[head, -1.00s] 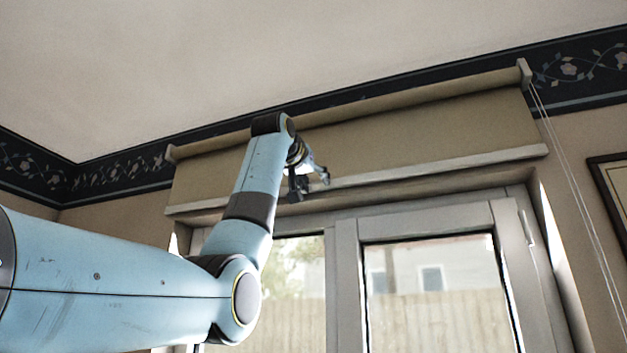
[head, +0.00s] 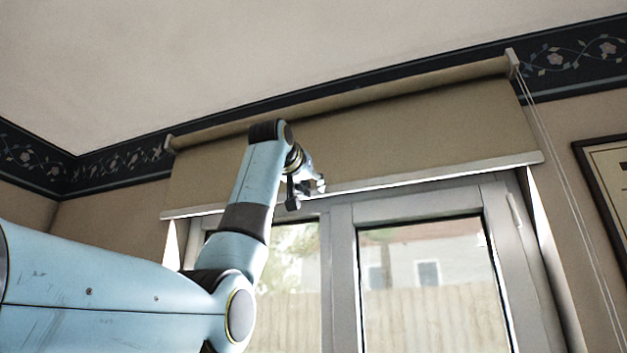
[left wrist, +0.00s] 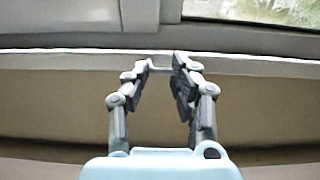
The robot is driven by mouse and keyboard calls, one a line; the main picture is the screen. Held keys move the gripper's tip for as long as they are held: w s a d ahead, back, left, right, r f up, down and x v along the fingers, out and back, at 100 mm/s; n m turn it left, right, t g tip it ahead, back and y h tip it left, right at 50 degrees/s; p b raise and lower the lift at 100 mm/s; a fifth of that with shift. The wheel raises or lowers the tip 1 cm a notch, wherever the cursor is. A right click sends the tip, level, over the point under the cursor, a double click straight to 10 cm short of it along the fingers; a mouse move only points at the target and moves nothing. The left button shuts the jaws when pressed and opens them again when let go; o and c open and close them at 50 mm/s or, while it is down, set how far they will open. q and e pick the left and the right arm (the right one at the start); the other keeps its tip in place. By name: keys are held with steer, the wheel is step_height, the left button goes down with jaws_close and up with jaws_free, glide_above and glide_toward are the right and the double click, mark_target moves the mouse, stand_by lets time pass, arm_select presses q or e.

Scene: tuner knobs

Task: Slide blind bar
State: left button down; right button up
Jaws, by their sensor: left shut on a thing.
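The blind bar (head: 440,172) is a long pale rail along the bottom edge of the beige roller blind (head: 420,125), which hangs partly lowered above the window. In the left wrist view the bar (left wrist: 265,64) runs across the picture. My left gripper (head: 308,190) is at the bar, left of its middle. In the left wrist view its fingers (left wrist: 161,66) are shut on a small pale piece at the bar; the exact contact is partly hidden by the fingers. My right gripper is in neither view.
Below the bar stands a grey-framed window (head: 340,270) with two panes. Thin cords (head: 560,170) hang from the blind's right end. A framed picture (head: 607,180) hangs at the far right. A dark floral border (head: 570,60) runs below the ceiling.

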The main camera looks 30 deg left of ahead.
arm_select(q)
step_height(320, 180, down, 41)
steer(key=b, duration=2.1)
steer(key=shift+a, duration=0.25)
steer(key=c, duration=1)
jaws_free()
steer(key=shift+o, duration=0.6)
steer(key=shift+w+d, duration=0.15)
steer(key=shift+f, duration=0.1)
